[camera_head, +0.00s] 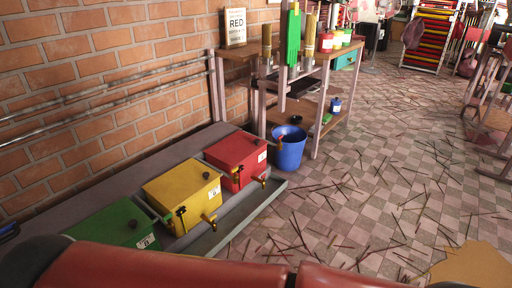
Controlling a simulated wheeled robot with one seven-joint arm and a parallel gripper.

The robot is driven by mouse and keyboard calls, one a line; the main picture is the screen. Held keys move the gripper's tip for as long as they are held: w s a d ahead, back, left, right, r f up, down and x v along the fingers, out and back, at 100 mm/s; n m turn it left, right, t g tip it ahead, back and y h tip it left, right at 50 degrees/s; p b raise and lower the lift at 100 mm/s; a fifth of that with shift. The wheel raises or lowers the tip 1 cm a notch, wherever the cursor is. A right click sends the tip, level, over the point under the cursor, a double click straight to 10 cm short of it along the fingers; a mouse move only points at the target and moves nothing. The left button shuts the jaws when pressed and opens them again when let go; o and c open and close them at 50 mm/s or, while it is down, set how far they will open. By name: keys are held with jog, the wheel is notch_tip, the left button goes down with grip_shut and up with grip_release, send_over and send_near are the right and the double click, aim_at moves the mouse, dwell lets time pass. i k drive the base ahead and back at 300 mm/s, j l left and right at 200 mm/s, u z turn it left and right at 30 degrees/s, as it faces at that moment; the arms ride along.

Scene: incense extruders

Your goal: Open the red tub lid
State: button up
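The red tub (237,158) is a box at the far end of a row of three tubs along the brick wall, left of centre. Its red lid (238,149) appears closed, lying flat over the top. A white label and a small tap show on its front side. My gripper is not in view; only a red link of my arm crosses the bottom edge, below the tubs.
A yellow tub (182,194) and a green tub (112,227) stand nearer, in the same row, above a grey trough (230,223). A blue bucket (288,150) stands just beyond the red tub, by a workbench (325,59). Incense sticks litter the tiled floor (340,195).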

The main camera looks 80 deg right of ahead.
aim_at(233, 149)
jog(key=l+z, duration=0.1)
jog(key=z, duration=2.35)
jog(key=i+l, duration=0.3)
jog(key=i, duration=0.2)
jog(key=i+l, duration=0.25)
jog(key=i, duration=0.3)
jog(key=i+l, duration=0.3)
jog(key=i, duration=0.2)
jog(key=i+l, duration=0.3)
jog(key=i, duration=0.2)
jog(key=j+u, duration=0.05)
